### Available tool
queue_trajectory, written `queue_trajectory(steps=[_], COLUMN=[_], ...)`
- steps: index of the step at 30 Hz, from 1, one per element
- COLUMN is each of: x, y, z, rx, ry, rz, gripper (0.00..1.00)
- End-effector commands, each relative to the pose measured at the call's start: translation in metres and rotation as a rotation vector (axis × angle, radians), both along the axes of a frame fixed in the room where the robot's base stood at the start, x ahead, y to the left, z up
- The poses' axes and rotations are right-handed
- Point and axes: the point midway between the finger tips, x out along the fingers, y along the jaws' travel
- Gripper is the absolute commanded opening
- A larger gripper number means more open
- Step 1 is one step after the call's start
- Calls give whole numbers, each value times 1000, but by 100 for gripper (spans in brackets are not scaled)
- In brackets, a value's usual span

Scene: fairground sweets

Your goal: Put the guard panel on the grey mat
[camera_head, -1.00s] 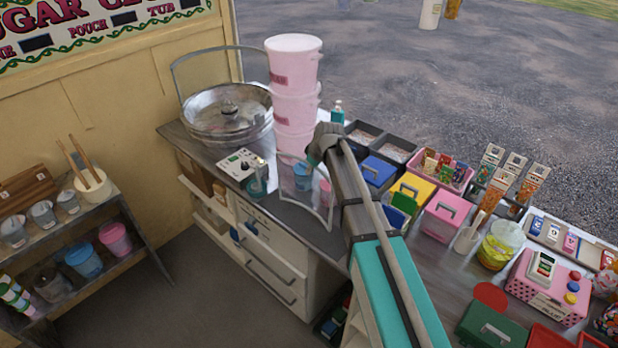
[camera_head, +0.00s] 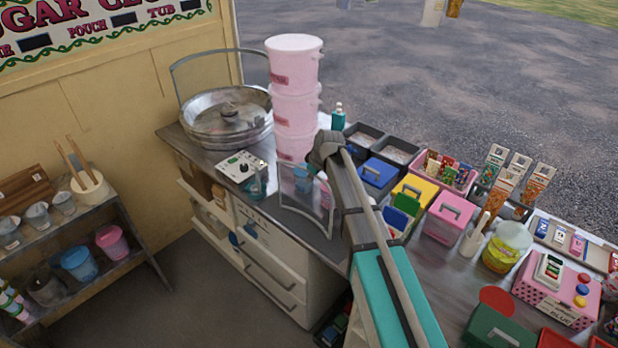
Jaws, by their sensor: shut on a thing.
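The guard panel (camera_head: 306,205) is a clear sheet with a thin grey rim. It stands roughly upright, slightly tilted, in front of the pink tub stack and over the front edge of the grey counter. My gripper (camera_head: 325,152) is at the panel's upper right and shut on it; the fingertips are mostly hidden by my wrist. Whether the panel's lower edge touches the counter I cannot tell. I cannot pick out the grey mat in this view.
A metal floss pan (camera_head: 228,122) and a control box (camera_head: 240,168) are left of the stacked pink tubs (camera_head: 293,95). A teal bottle (camera_head: 338,116) stands behind. Black bins, a blue box (camera_head: 377,172), a yellow box (camera_head: 413,187) and a pink box (camera_head: 449,216) crowd the right counter.

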Motion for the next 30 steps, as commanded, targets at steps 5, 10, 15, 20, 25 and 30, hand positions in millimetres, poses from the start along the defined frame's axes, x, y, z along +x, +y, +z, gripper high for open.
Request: queue_trajectory(steps=[5, 10, 15, 20, 25, 30], x=[0, 0, 0, 0, -1, -4], y=[0, 0, -1, -1, -2, -5], z=[0, 0, 0, 1, 8, 19], rx=[0, 0, 0, 0, 0, 0], ry=[0, 0, 0, 0, 0, 0], rz=[0, -1, -1, -1, -1, -2], gripper=[36, 43, 43, 43, 43, 43])
